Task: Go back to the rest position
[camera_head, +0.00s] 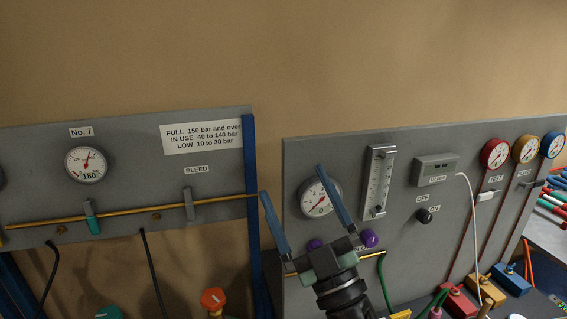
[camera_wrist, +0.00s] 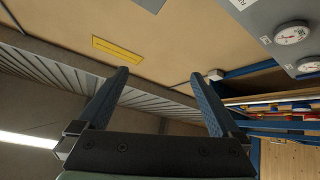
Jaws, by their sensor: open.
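My gripper (camera_head: 304,209) is open and empty in the head view, its two blue fingers spread apart and tilted upward. It stands in front of the left end of the right grey panel (camera_head: 459,165). One finger overlaps the edge of a white gauge (camera_head: 316,199) in the picture; I cannot tell how far off the panel it is. In the wrist view, the open gripper (camera_wrist: 163,95) has nothing between its fingers. That view looks towards the tan wall (camera_wrist: 170,45) with a yellow label (camera_wrist: 117,49).
A left grey panel (camera_head: 130,160) carries a gauge (camera_head: 86,164), a brass pipe (camera_head: 140,211) and a teal-handled valve (camera_head: 92,218). The right panel bears a flow meter (camera_head: 378,181), a white-corded box (camera_head: 435,170) and coloured gauges (camera_head: 495,153). Coloured blocks (camera_head: 457,302) and hoses lie below.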

